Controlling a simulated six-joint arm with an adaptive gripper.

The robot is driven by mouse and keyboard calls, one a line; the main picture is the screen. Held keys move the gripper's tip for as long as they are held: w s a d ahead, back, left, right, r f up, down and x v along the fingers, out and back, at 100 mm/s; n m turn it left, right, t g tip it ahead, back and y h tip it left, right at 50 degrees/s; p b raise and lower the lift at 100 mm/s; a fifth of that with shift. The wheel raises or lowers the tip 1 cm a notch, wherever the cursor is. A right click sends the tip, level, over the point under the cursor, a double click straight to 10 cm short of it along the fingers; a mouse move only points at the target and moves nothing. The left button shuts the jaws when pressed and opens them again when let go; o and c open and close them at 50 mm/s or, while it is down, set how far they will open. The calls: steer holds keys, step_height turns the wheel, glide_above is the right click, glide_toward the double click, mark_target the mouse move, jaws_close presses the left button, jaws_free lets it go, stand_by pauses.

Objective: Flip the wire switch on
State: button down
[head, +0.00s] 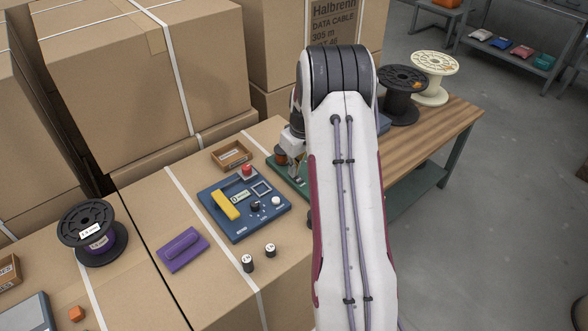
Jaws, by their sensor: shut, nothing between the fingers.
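My white arm runs up the middle of the head view, and its end bends down behind the forearm. My gripper (296,172) shows only partly at the forearm's left edge, pointing down over a green board (276,176). It is shut and holds nothing I can see. The forearm hides much of the board, and I cannot tell whether the fingers touch it. To the left lies a blue panel (238,230) with a yellow bar (225,205), a red button (247,169), a dark knob (255,207) and a white knob (276,201). I cannot make out which part is the wire switch.
A purple block (182,249), two small dark cylinders (248,263) and a purple-wound spool (92,232) lie on the cardboard top at left. A small brown tray (231,155) sits behind the panel. Tall boxes (140,70) stand behind. More spools (402,95) stand on the wooden bench.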

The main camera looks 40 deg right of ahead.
mark_target(298, 178)
steer(key=shift+d+f+g, duration=0.15)
steer(key=shift+f+g, duration=0.1)
steer(key=shift+g, duration=0.05)
steer(key=shift+w+f+g, duration=0.1)
steer(key=shift+f+g, duration=0.05)
steer(key=shift+g, duration=0.25)
steer(key=shift+s, duration=0.95)
stand_by(0.4)
steer(key=shift+r, duration=0.35)
step_height(298, 178, up, 7)
steer(key=shift+r, duration=0.2)
